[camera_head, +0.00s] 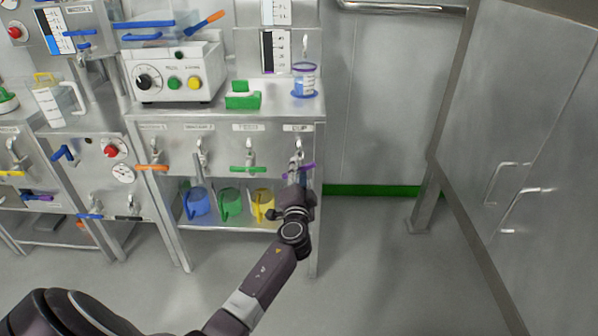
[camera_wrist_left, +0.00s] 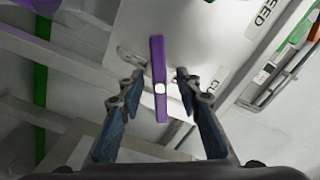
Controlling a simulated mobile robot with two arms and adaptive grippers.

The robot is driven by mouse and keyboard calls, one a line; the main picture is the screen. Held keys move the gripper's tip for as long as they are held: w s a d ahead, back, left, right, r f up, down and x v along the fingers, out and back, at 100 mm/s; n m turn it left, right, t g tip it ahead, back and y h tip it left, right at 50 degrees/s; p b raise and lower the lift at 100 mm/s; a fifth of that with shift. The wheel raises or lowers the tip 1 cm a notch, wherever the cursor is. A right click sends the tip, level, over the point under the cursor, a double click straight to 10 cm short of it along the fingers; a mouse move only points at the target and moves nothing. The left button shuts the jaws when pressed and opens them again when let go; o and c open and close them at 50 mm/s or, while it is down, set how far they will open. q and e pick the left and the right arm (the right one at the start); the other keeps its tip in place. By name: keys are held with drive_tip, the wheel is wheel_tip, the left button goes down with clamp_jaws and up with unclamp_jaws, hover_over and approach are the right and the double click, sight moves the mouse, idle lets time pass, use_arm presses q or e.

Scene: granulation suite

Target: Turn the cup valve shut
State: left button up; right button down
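The cup valve has a purple lever handle (camera_head: 308,169) on the front panel under the right-hand label. It lies roughly crosswise in the head view, partly hidden by my gripper. My left gripper (camera_head: 298,183) is right in front of it. My right gripper is in neither view.
Green (camera_head: 248,169) and orange (camera_head: 152,167) valve handles sit left on the same panel. Blue (camera_head: 196,203), green (camera_head: 230,202) and yellow (camera_head: 262,203) jugs stand on the shelf below. A measuring cup (camera_head: 304,80) stands on the counter above. The floor to the right is clear.

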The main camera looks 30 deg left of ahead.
use_arm(q)
clamp_jaws()
drive_tip(key=shift+m+p, duration=0.45)
drive_tip(key=shift+m, duration=2.35)
drive_tip(key=shift+f, duration=0.1)
unclamp_jaws()
